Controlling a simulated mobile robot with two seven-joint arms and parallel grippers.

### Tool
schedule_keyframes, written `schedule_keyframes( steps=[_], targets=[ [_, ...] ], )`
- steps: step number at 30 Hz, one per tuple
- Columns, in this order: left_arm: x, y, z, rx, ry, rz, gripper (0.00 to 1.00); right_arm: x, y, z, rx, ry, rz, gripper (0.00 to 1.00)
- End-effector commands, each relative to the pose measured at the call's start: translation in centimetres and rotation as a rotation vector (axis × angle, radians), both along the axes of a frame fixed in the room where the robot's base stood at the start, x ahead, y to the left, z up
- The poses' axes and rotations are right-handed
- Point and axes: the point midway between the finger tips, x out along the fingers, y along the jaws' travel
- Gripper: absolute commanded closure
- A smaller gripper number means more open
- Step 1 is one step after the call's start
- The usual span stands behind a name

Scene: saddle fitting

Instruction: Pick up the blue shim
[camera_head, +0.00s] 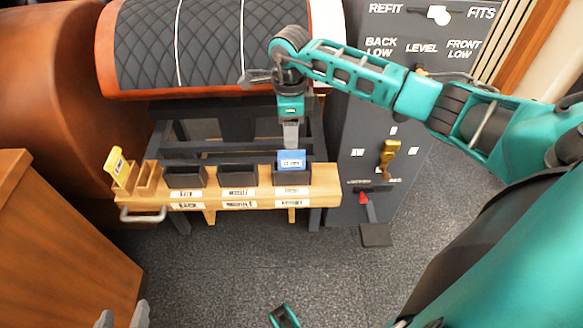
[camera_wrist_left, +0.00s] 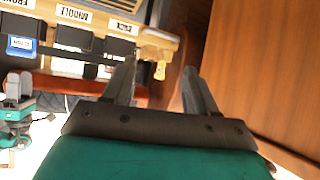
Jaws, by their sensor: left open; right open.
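The blue shim (camera_head: 291,160) stands in the right-hand black bin of the wooden rack, its labelled face and top edge showing above the bin. It also shows in the left wrist view (camera_wrist_left: 20,46). My right gripper (camera_head: 291,146) points down directly above and behind the shim's top edge. Its fingers overlap in the head view, so whether they straddle or touch the shim is unclear. My left gripper (camera_wrist_left: 158,85) is open and empty. In the head view its fingertips (camera_head: 122,316) show at the lower left, well away from the rack.
The wooden rack (camera_head: 150,204) also carries two other dark bins (camera_head: 185,177) and a yellow piece (camera_head: 117,165) at its left end. A quilted saddle panel (camera_head: 215,45) lies behind. A dark panel with levers (camera_head: 350,150) stands to the right. A wooden cabinet (camera_head: 60,240) fills the lower left.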

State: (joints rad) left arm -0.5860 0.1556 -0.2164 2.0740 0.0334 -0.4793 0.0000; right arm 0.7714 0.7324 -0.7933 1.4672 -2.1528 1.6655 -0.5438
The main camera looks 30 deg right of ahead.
Motion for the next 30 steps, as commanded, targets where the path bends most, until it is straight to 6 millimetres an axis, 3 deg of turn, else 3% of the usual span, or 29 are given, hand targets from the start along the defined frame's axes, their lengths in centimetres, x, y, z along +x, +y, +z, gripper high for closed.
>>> schedule_keyframes(
  steps=[3, 11, 19, 27, 30],
  targets=[
    [-0.1, 0.0, -0.7, 0.000, 0.003, 0.000, 0.43, 0.0, 0.0, -2.0, 0.002, 0.001, -0.002, 0.47],
    [-0.3, 0.0, -1.4, 0.001, 0.010, 0.001, 0.43, 0.0, 0.0, -3.6, 0.003, -0.001, 0.000, 0.47],
    [-0.4, -0.2, -2.5, -0.007, 0.022, 0.003, 0.43, -0.2, -0.2, -7.5, 0.005, 0.002, -0.001, 0.47],
    [-0.1, -0.6, -1.6, -0.018, 0.011, 0.002, 0.43, -0.1, -0.3, -8.0, 0.003, -0.002, -0.002, 0.47],
    [0.1, -0.6, -1.5, -0.017, 0.006, 0.001, 0.43, -0.1, -0.3, -8.0, 0.003, -0.002, -0.001, 0.54]
  ],
)
